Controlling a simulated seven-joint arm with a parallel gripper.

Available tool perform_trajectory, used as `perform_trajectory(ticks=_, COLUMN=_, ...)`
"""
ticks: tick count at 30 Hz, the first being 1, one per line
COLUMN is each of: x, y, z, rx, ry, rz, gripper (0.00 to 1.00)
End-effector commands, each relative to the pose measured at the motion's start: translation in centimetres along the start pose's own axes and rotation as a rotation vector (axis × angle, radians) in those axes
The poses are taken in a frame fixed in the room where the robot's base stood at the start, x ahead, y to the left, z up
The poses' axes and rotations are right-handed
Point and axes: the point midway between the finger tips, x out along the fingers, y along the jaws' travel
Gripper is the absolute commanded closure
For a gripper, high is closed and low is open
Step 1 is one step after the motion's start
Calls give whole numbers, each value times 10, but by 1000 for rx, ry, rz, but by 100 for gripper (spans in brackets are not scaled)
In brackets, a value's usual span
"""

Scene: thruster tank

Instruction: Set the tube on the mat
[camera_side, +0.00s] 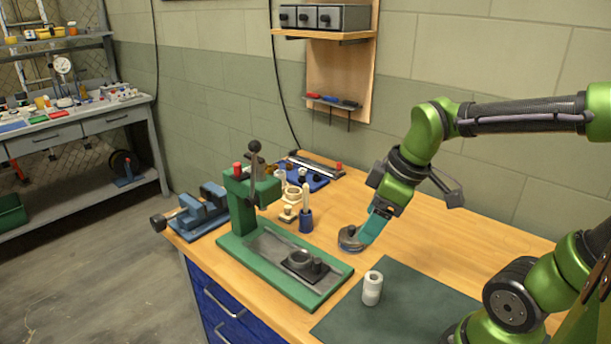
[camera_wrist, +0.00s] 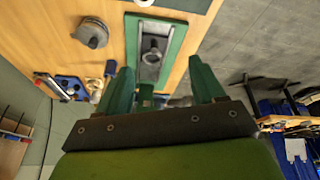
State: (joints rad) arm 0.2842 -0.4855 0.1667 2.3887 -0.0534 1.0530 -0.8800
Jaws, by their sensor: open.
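The white tube (camera_side: 372,288) stands upright on the dark green mat (camera_side: 432,303), near its left edge in the side view. In the wrist view the tube (camera_wrist: 143,3) is cut off at the top edge, beside a strip of the mat (camera_wrist: 190,4). My gripper (camera_side: 375,228) is apart from the tube, above the table and farther back. Its teal fingers (camera_wrist: 160,82) are spread open in the wrist view, with nothing held between them.
A green press (camera_side: 285,262) with a tall lever stands left of the mat. A grey round object (camera_side: 350,239) lies on the table near my gripper in the side view. A blue vise (camera_side: 200,212) and small parts stand farther back.

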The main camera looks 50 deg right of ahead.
Motion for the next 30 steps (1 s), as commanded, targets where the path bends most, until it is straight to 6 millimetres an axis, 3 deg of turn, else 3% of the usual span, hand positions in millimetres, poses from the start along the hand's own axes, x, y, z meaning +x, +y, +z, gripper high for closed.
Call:
perform_trajectory(ticks=6, x=-27, y=-23, z=-6, rx=469, ry=203, rz=-39, gripper=32)
perform_trajectory(ticks=12, x=-37, y=-30, z=-8, rx=691, ry=279, rz=-106, gripper=32)
perform_trajectory(ticks=30, x=-37, y=-31, z=-8, rx=723, ry=283, rz=-115, gripper=32)
